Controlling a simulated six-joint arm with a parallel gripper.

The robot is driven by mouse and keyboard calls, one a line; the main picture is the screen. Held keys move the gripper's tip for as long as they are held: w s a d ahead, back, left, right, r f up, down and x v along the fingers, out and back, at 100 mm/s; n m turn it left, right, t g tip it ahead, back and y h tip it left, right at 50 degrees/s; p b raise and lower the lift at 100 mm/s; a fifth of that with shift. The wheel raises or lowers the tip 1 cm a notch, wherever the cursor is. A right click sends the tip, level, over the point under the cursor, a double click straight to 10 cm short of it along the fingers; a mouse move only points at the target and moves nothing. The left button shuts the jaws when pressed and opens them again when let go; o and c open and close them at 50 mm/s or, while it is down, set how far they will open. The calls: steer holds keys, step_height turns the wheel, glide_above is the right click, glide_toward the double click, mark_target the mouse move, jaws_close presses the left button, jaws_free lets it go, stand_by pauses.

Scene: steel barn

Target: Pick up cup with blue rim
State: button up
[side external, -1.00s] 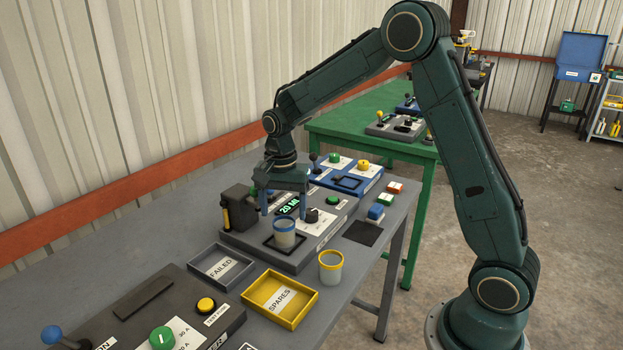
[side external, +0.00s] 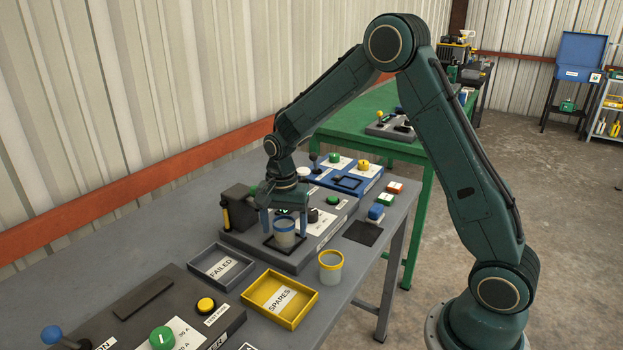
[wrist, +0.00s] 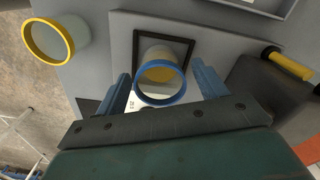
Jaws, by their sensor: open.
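The cup with the blue rim (side external: 284,238) is grey and stands upright in a black square frame on the grey device. In the wrist view the cup (wrist: 160,78) shows between the fingers, its open top facing the camera and something yellow inside. My gripper (side external: 284,226) is pointed down with its blue fingers on either side of the cup. In the wrist view the gripper (wrist: 161,88) is open, with gaps between the fingers and the rim. A cup with a yellow rim (side external: 330,266) stands apart on the table; it also shows in the wrist view (wrist: 55,40).
A yellow SPARES tray (side external: 307,319) and a grey FAILED tray (side external: 208,285) lie in front of the device. A dark box (side external: 238,205) stands close on the left of the gripper. Blue, green and red blocks (side external: 385,199) lie at the right edge.

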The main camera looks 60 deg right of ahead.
steer(key=c, duration=1.1)
steer(key=shift+r, duration=0.15)
step_height(320, 180, up, 20)
steer(key=shift+f, duration=0.15)
stand_by(0.3)
